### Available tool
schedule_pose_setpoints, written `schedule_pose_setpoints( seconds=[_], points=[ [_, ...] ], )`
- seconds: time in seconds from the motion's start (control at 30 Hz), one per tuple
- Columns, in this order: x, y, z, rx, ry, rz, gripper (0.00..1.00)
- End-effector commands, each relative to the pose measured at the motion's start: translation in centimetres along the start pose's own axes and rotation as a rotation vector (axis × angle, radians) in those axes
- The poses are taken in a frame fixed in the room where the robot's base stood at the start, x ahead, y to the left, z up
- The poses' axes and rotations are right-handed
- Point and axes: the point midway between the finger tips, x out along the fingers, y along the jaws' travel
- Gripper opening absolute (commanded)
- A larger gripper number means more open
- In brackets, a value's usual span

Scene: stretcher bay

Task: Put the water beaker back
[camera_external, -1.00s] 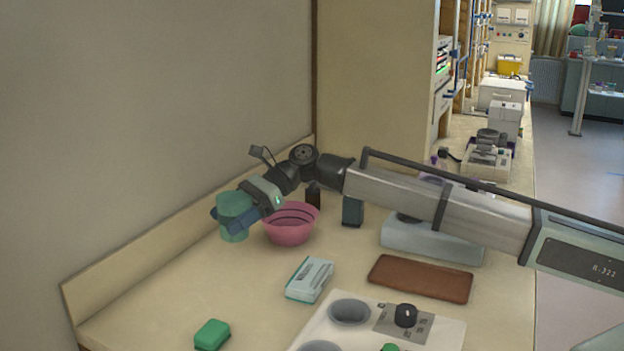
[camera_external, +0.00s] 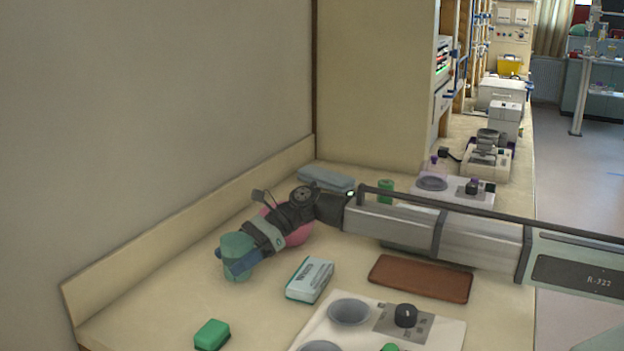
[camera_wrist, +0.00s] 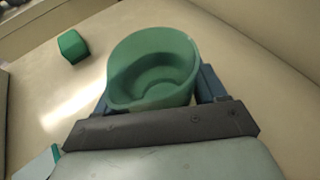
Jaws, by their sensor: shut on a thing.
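The green water beaker (camera_external: 237,243) is held at the end of my arm, at the left of the bench in the external view. In the wrist view the beaker (camera_wrist: 153,68) shows its open rim and hollow inside, with no water that I can make out. My gripper (camera_external: 236,262) is shut on the beaker, its blue fingers on either side of it; the fingers also show in the wrist view (camera_wrist: 155,98). Whether the beaker's base touches the bench (camera_external: 165,300) is hard to tell.
A pink bowl (camera_external: 297,232) is partly behind my wrist. A white-and-teal box (camera_external: 310,280), a green block (camera_external: 212,335), a brown tray (camera_external: 420,279) and a white hotplate unit (camera_external: 375,325) lie nearer. The wall and bench upstand (camera_external: 150,240) border the left. Bare bench surrounds the beaker.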

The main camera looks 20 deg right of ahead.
Motion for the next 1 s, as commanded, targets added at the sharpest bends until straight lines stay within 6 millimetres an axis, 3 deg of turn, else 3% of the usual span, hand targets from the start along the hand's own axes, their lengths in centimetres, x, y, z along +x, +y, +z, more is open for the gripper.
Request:
schedule_pose_setpoints(
  seconds=[0.37,0.4,0.6,0.67,1.0],
  points=[
    [0.11,-0.01,-0.27,0.0,-0.001,0.0,0.36],
    [0.12,-0.01,-0.29,0.0,0.0,0.0,0.72],
    [0.11,0.0,-0.27,0.0,0.0,0.0,0.92],
    [0.11,0.0,-0.27,0.0,0.0,0.0,0.96],
    [-0.3,0.02,0.0,-0.001,0.0,-0.001,0.96]
  ],
)
